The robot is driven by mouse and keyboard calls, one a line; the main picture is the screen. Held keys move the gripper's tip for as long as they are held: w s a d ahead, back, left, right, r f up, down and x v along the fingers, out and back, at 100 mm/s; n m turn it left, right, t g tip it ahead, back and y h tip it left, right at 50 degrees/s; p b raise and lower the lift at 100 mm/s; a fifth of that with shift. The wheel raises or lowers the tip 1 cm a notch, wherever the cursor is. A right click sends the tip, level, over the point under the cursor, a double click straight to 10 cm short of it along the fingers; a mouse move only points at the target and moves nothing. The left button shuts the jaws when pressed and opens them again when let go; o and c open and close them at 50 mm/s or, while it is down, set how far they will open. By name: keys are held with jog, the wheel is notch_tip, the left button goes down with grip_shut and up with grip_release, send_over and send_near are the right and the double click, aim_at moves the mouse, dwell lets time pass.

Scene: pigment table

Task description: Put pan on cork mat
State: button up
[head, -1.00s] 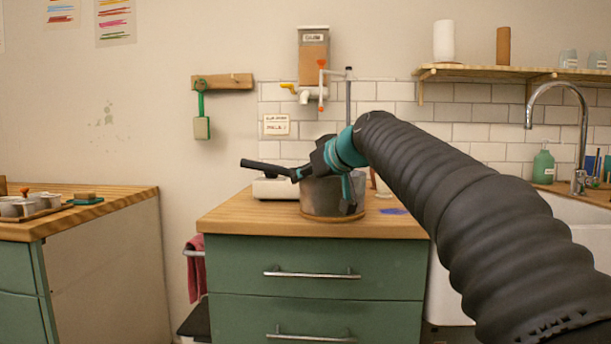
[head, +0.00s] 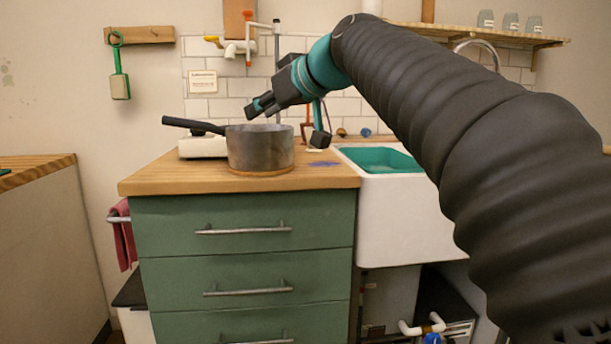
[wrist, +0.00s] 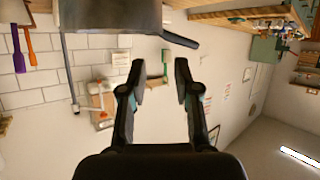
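The grey metal pan (head: 262,151) stands upright on the counter, with its dark handle (head: 195,125) pointing left. The round cork mat (head: 262,173) shows as a thin tan rim under the pan's base. My gripper (head: 285,126) is open and empty, just above and behind the pan's right side in the head view. In the wrist view, my gripper's fingers (wrist: 160,72) stand apart with nothing between them. The pan (wrist: 112,14) and its handle fill the top of that view, clear of the fingertips. Most of the mat's top is hidden by the pan.
A white appliance (head: 202,146) stands behind the handle. The wooden counter (head: 160,182) is free at the front left. A purple patch (head: 323,163) lies right of the pan. A white sink (head: 400,195) with a green basin adjoins the counter on the right.

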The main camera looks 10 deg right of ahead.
jog(key=s+d+f+m+g+h, duration=0.1)
jog(key=s+d+f, duration=0.3)
jog(key=s+f, duration=0.5)
jog(key=s+d+f+m+g+h, duration=0.2)
jog(key=s+d+f+m+h, duration=0.2)
jog(key=s+f, duration=0.6)
jog(key=s+d+f+m+g+h, duration=0.2)
jog(key=s+f, duration=0.7)
jog(key=f, duration=1.2)
jog(key=d+m+h, duration=0.1)
jog(key=d, duration=0.1)
jog(key=shift+s+d+f, duration=0.15)
jog(key=shift+s+d, duration=0.2)
jog(key=shift+s, duration=0.05)
notch_tip(320, 180, up, 3)
jog(key=p, duration=0.2)
jog(key=shift+f+p, duration=0.1)
jog(key=shift+p, duration=0.3)
